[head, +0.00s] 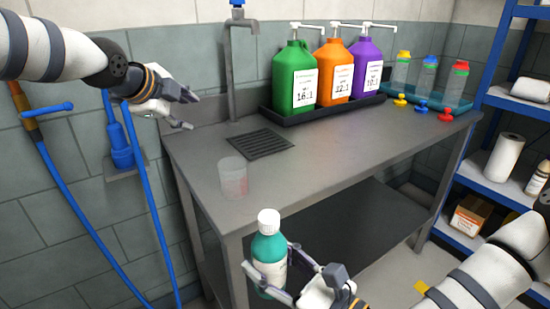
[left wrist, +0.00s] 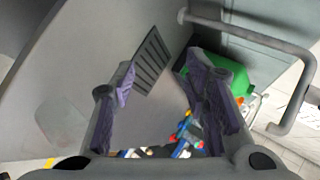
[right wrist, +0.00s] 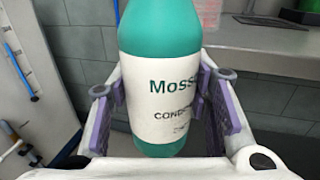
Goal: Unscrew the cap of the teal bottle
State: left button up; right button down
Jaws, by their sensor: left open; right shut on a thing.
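The teal bottle (head: 268,252) with a white label and white cap (head: 269,221) is upright in front of the table's front edge. The cap sits on the bottle's neck. My right gripper (head: 285,280) is shut around the bottle's lower body. The right wrist view shows the teal bottle (right wrist: 165,85) between the two purple-padded fingers, with its cap out of frame. My left gripper (head: 190,110) is open and empty, up at the left near the tap, well away from the cap. The left wrist view shows its open fingers (left wrist: 165,95) with nothing between them.
The grey table (head: 330,165) holds a clear cup (head: 233,177) near its front left and a drain grate (head: 262,144). Green (head: 294,75), orange (head: 334,72) and purple (head: 367,66) pump jugs stand on a dark tray behind. Small bottles stand at right. A tap (head: 231,60) rises at back left.

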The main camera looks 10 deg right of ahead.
pick_arm(q)
jog(key=s+d+m+g, duration=0.2)
jog(key=s+d+m, duration=0.2)
jog(key=d, duration=0.1)
jog(key=r+m+g+y, duration=0.2)
jog(key=m+g+y, duration=0.2)
jog(key=m+g, duration=0.75)
send_over(274, 215)
jog(key=m+t, duration=0.3)
jog(key=m, duration=0.1)
jog(key=shift+d+f+t, duration=0.1)
jog(key=shift+f+t, duration=0.05)
jog(key=shift+t, duration=0.2)
notch_tip(274, 215, down, 7)
jog(key=shift+r, duration=0.1)
jog(key=shift+f, duration=0.5)
